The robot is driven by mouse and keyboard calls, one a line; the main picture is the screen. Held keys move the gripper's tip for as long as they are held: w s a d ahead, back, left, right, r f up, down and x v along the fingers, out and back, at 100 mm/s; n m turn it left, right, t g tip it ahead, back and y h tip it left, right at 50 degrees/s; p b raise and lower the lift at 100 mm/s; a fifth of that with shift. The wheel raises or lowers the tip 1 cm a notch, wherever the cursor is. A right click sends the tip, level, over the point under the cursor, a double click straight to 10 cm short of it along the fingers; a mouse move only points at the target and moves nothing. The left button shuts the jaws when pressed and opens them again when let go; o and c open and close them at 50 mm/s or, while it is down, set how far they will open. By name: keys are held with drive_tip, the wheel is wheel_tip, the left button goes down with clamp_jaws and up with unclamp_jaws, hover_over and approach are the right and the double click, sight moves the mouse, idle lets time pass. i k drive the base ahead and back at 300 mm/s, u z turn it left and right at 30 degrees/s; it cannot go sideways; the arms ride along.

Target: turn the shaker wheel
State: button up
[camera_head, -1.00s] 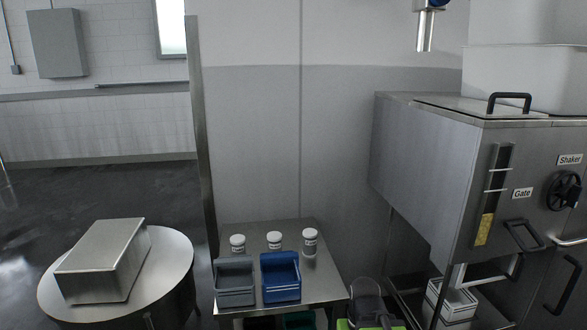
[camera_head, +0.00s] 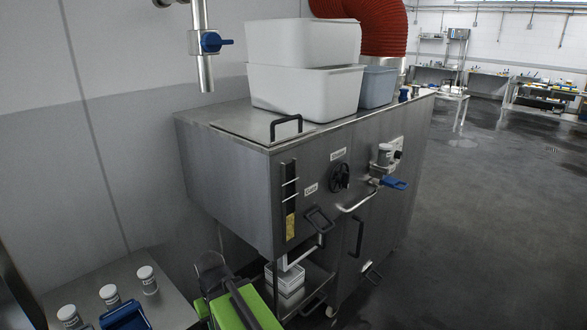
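The shaker wheel (camera_head: 340,177) is a small black handwheel on the front face of the steel press (camera_head: 232,190). It sits below a white label (camera_head: 338,154), too small here to read surely. A "Gate" label (camera_head: 311,189) is to its lower left. Nothing covers the wheel.
Right of the wheel are a valve with a blue handle (camera_head: 394,183) and a curved metal pipe (camera_head: 358,201). A black gate handle (camera_head: 319,220) is below left. Grey floor (camera_head: 460,230) is clear at right.

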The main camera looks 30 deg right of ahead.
sight(342, 179)
drive_tip(key=z, duration=1.05)
drive_tip(key=k, duration=0.5)
drive_tip(key=z, duration=0.45)
drive_tip(key=i, duration=0.95)
drive_tip(key=u, duration=0.8)
